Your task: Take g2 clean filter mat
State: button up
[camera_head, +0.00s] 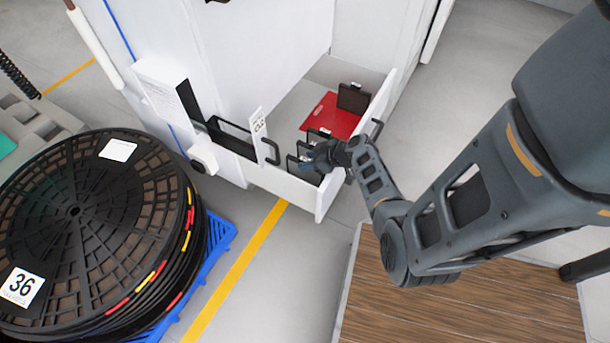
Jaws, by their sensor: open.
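An open white drawer (378,112) sticks out from the white cabinet. Near its front left corner stand several small dark framed pieces with white tabs, which look like filter mats (301,147); which one is clean cannot be told. Another dark framed piece (352,98) stands at the back right of the drawer, by a red sheet or panel (331,116). My gripper (312,161) is open over the front group, close to the tabs. The gripper and wrist hide part of these pieces, and I cannot tell whether the fingers touch one.
A black cable reel marked 36 (75,220) stands on a blue pallet (219,238). A wooden surface (450,306) lies below my arm. Grey floor is clear right of the drawer.

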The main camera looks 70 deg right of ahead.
jog(key=shift+w+d+f, duration=0.1)
jog(key=shift+w+f, duration=0.2)
grip_shut()
dwell(0.5)
